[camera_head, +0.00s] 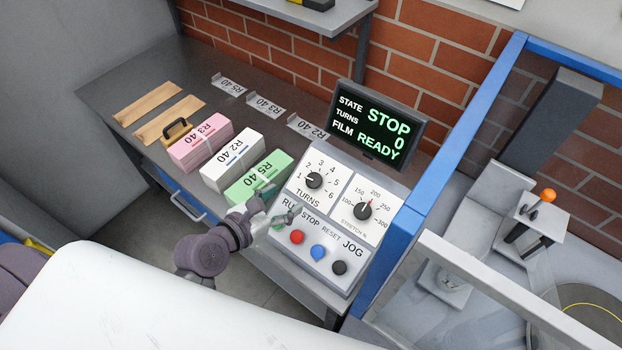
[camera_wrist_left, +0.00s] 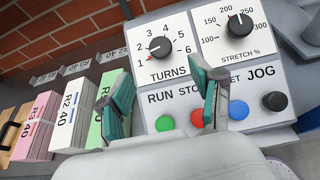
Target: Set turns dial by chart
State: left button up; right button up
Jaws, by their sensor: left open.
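The turns dial (camera_head: 314,180) is a black knob on the sloped white control panel, with numbers 1 to 6 around it. It also shows in the left wrist view (camera_wrist_left: 160,48), where its pointer is on the left side, seemingly near 1. My left gripper (camera_head: 280,203) is open and empty, over the panel's lower left part, apart from the dial. In the left wrist view its teal fingertips (camera_wrist_left: 163,84) stand apart below the dial. The display (camera_head: 375,127) reads STATE STOP, TURNS 0, FILM READY. No chart can be read. My right gripper is not in view.
The stretch dial (camera_head: 363,210) sits right of the turns dial. Red (camera_head: 297,237), blue (camera_head: 318,252) and black (camera_head: 339,267) buttons line the panel front; a green one (camera_wrist_left: 165,123) shows in the wrist view. Pink, white and green stacks (camera_head: 259,177) stand left. A blue frame post (camera_head: 405,225) is close right.

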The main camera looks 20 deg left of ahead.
aim_at(312, 181)
pick_arm(q)
jog(key=p+x, duration=0.1)
jog(key=x, duration=1)
jog(key=shift+d+f, duration=0.1)
jog(key=c, duration=1.1)
